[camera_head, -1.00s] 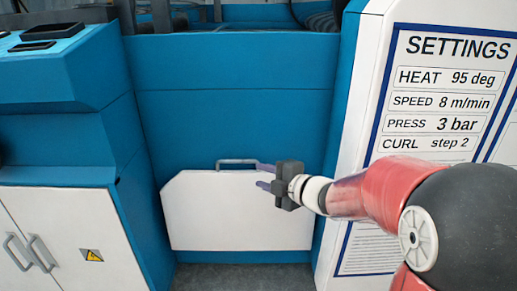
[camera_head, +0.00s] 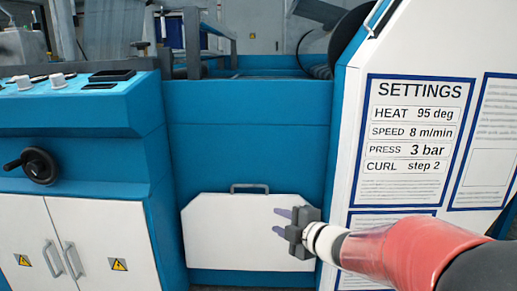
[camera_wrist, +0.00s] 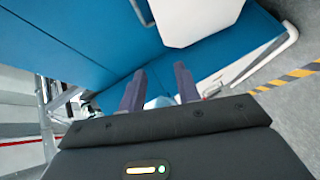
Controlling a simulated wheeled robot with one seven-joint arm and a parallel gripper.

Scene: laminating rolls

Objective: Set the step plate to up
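The step plate (camera_head: 235,230) is a white panel with cut upper corners. It stands upright against the blue machine front, with a grey bar handle (camera_head: 249,187) at its top edge. Part of it also shows at the top of the wrist view (camera_wrist: 195,18), with its handle (camera_wrist: 142,10) at the frame's edge. My gripper (camera_head: 281,222) is in front of the plate's right side, to the right of and below the handle. Its two fingers are apart with nothing between them, as the wrist view shows (camera_wrist: 158,85). Whether a finger touches the plate cannot be told.
A white side panel with a settings board (camera_head: 415,140) stands at the right, close to my arm. A white cabinet (camera_head: 90,240) and a black handwheel (camera_head: 38,166) are at the left. Rollers (camera_head: 335,45) are above. Yellow-black floor tape (camera_wrist: 290,77) shows in the wrist view.

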